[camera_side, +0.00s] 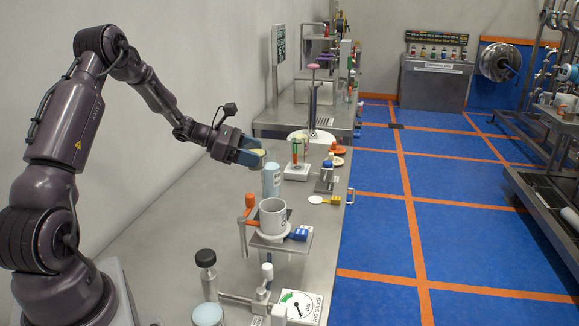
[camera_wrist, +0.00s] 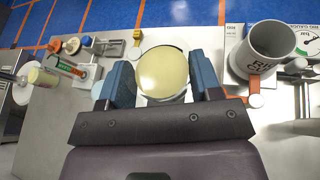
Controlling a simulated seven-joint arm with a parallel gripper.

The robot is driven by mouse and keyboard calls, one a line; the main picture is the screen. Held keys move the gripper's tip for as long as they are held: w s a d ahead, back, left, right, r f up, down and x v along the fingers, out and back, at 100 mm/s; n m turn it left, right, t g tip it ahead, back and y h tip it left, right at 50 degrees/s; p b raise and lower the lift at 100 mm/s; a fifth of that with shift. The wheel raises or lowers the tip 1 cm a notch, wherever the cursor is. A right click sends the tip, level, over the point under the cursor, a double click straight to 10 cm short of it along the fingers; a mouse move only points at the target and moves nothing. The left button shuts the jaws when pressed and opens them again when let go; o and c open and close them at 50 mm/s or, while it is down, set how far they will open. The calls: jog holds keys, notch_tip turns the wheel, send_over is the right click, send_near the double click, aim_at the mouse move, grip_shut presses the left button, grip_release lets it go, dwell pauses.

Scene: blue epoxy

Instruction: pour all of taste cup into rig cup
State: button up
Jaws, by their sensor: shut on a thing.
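The taste cup (camera_wrist: 163,75) is between my fingers in the wrist view, seen from above as a round, pale yellow surface. My gripper (camera_wrist: 163,82) is shut on it. In the side view my gripper (camera_side: 256,154) is above the bench, behind the rig cup, and largely hides what it holds. The rig cup (camera_side: 272,217) is a white, upright mug on a metal plate in the side view. In the wrist view the rig cup (camera_wrist: 262,70) is at the right, apart from my gripper; its visible inside looks empty.
A light blue cylinder (camera_side: 271,181) shows just below my gripper. An orange clamp handle (camera_side: 249,203) and blue knob (camera_side: 298,234) flank the rig cup. A dark-capped bottle (camera_side: 207,270) and gauge (camera_side: 301,306) are at the front. The bench's left side is clear.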

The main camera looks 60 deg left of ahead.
jog(key=s+d+m+g+h, duration=0.1)
jog(key=s+d+m, duration=0.1)
jog(key=s+d, duration=0.75)
jog(key=w+g+y, duration=0.1)
jog(key=g, duration=0.1)
jog(key=w+d+g+y, duration=0.1)
jog(key=g+y, duration=0.1)
jog(key=w+g+y, duration=0.1)
jog(key=g+y, duration=0.1)
jog(key=g, duration=0.1)
jog(key=shift+d+r, duration=0.15)
jog(key=shift+d, duration=0.2)
